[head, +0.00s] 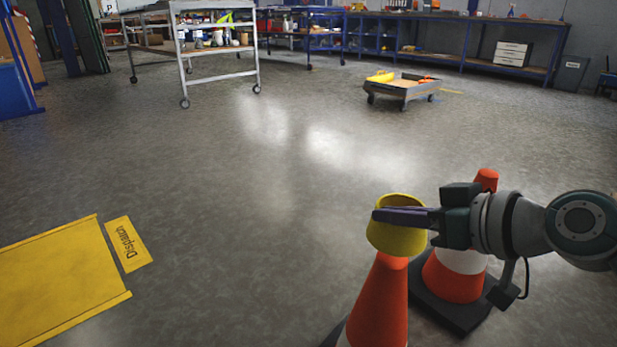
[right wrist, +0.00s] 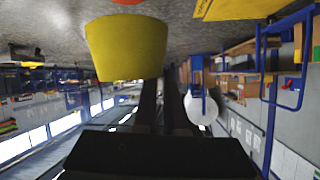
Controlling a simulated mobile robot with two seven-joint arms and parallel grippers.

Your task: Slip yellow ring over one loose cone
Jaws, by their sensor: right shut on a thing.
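The yellow ring (head: 385,240) is held by my right gripper (head: 392,216), whose fingers are shut on its wall. The ring also fills the upper left of the right wrist view (right wrist: 125,50), beyond the dark fingers. An orange-and-white cone (head: 380,300) stands upright below the ring; its tip is hidden by the ring, and I cannot tell whether it is inside. A second orange-and-white cone (head: 455,275) on a black base stands behind and to the right, partly hidden by my right gripper. A bit of orange shows at the top of the right wrist view. My left gripper is out of view.
A yellow floor mat (head: 60,275) with a yellow "Dispatch" label (head: 127,244) lies at the left. A low cart (head: 403,92) and a metal trolley (head: 218,50) stand farther back. The middle floor is clear.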

